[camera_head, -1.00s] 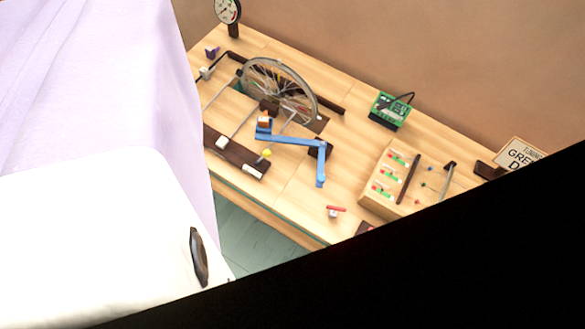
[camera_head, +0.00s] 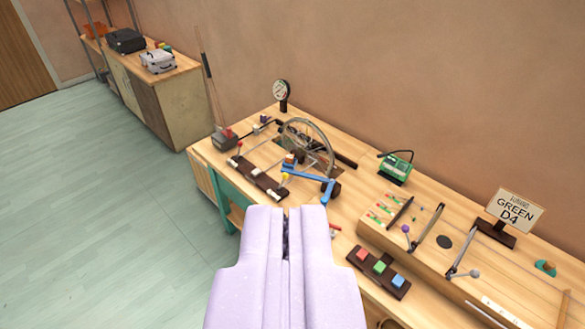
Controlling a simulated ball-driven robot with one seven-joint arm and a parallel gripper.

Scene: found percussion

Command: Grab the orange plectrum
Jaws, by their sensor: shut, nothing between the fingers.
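My gripper (camera_head: 287,213) is at the bottom middle, pale lilac, with its two fingers close together and nothing held. It points toward the workbench. Beyond its tips, a blue jointed arm (camera_head: 312,172) lies on the bench beside a spoked wheel (camera_head: 309,138). A small orange block (camera_head: 289,159) sits at the wheel end of the blue arm. It may be the orange plectrum, but it is too small to be sure. My gripper is apart from it and hides part of the bench front.
A dark strip with coloured blocks (camera_head: 379,272) lies right of my gripper. A green box (camera_head: 395,170), a dial (camera_head: 282,92) and a "GREEN D4" sign (camera_head: 514,212) stand toward the back. Clear green floor (camera_head: 100,215) is at the left; a cabinet (camera_head: 165,103) stands behind it.

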